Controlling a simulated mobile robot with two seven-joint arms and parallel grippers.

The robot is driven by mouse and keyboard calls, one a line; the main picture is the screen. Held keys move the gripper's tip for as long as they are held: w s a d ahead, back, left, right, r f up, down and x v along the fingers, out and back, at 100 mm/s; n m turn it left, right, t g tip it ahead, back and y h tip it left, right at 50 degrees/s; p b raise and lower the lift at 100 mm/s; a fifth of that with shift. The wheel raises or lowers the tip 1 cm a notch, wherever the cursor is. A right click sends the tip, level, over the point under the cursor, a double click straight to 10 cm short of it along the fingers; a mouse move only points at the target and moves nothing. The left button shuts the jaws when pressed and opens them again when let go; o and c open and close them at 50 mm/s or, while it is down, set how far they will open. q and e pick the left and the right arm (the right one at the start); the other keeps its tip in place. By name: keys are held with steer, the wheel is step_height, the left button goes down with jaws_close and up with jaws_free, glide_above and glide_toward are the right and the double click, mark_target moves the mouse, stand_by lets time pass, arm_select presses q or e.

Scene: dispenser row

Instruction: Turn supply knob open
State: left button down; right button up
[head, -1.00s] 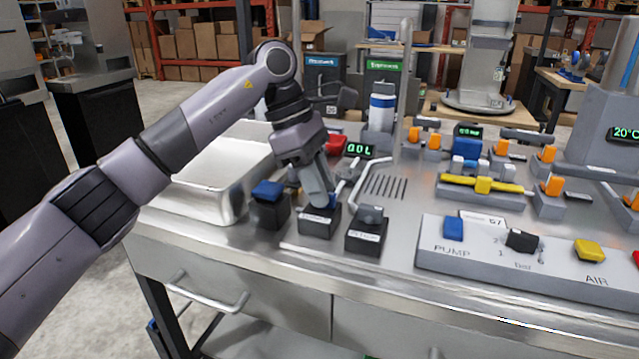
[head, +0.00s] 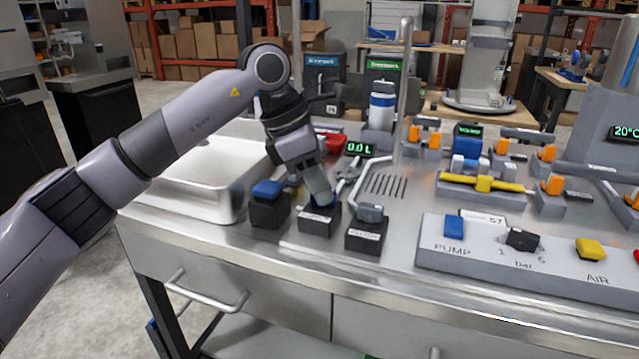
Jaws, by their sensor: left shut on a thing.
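Three dark blocks stand in a row at the front left of the steel bench. The left block has a blue knob (head: 267,188) on top. On the middle block (head: 318,222), my left gripper (head: 320,202) points down and is shut on the knob, which its fingers mostly hide. The right block (head: 367,236) carries a grey lever-like top. The labels on the blocks are too small to read, so I cannot tell by name which is the supply knob. My right gripper is not in view.
A green display (head: 360,149) reading 0.0 L and a curved metal spout (head: 385,175) stand close behind. A sloped panel (head: 440,262) with PUMP and AIR controls is to the right.

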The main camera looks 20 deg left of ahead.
arm_select(q)
steer(key=n+t, duration=0.1)
steer(key=n, duration=0.2)
steer(key=n+t+y+b, duration=0.1)
steer(key=n, duration=0.2)
steer(key=shift+s+d+n+y, duration=0.1)
steer(key=shift+s+n+y, duration=0.05)
steer(key=shift+n+y, duration=0.15)
steer(key=n+y+b, duration=0.1)
steer(key=n, duration=0.2)
steer(key=shift+d+t, duration=0.1)
steer(key=shift+t, duration=0.2)
steer(key=shift+n+y+b, duration=0.45)
steer(key=shift+n+y, duration=0.25)
steer(key=shift+n, duration=0.9)
steer(key=c, duration=1.1)
jaws_free()
steer(key=v, duration=0.7)
steer(key=shift+s+d, duration=0.1)
steer(key=shift+s, duration=0.1)
